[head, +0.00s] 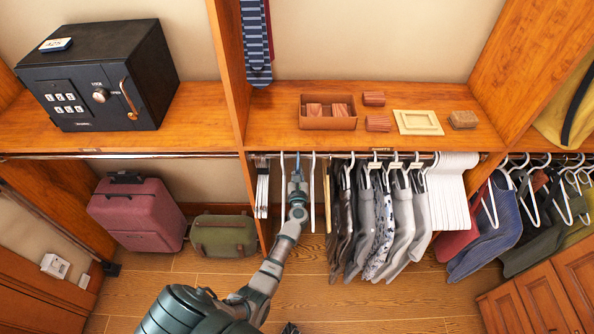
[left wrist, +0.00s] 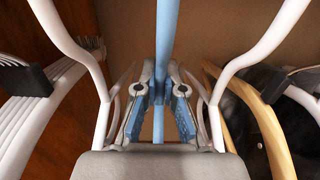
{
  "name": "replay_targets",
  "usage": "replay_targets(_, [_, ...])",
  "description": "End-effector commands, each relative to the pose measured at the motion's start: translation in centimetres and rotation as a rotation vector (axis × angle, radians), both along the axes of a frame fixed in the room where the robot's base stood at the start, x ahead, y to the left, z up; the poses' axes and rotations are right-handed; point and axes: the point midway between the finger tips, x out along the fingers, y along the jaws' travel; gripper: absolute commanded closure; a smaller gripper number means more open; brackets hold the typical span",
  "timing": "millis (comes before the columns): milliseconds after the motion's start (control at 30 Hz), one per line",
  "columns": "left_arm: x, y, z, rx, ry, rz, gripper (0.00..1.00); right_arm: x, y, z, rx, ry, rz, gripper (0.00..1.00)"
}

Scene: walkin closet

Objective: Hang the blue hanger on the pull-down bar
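The blue hanger (head: 297,174) is upright among white hangers, just below the bar (head: 331,155) in the middle bay. Its hook is at the bar's height in the head view; I cannot tell whether it rests over the bar. My left gripper (head: 297,196) is shut on the blue hanger. In the left wrist view, the blue hanger (left wrist: 163,45) runs between the fingers of my left gripper (left wrist: 160,92), with textured pads close on both sides. My right gripper is not recognizable in either view.
White hangers (head: 313,190) (left wrist: 245,50) flank the gripper closely on both sides. A wooden hanger (left wrist: 255,110) and grey clothes (head: 400,205) hang to the right. A shelf (head: 272,130) lies above the bar. A red suitcase (head: 140,213) and a green bag (head: 224,236) stand on the left.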

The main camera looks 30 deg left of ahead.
Motion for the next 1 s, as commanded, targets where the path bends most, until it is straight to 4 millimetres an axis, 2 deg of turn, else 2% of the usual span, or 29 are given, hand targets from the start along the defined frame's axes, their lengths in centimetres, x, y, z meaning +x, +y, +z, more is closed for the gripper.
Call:
replay_targets(267, [0.0, 0.1, 0.2, -0.001, -0.001, 0.0, 1.0, 0.0, -0.1, 0.2, -0.002, -0.001, 0.0, 0.53])
replay_targets(1000, [0.0, 0.1, 3.9, -0.001, -0.001, 0.0, 1.0, 0.6, -0.1, 3.4, -0.001, -0.01, 0.0, 0.53])
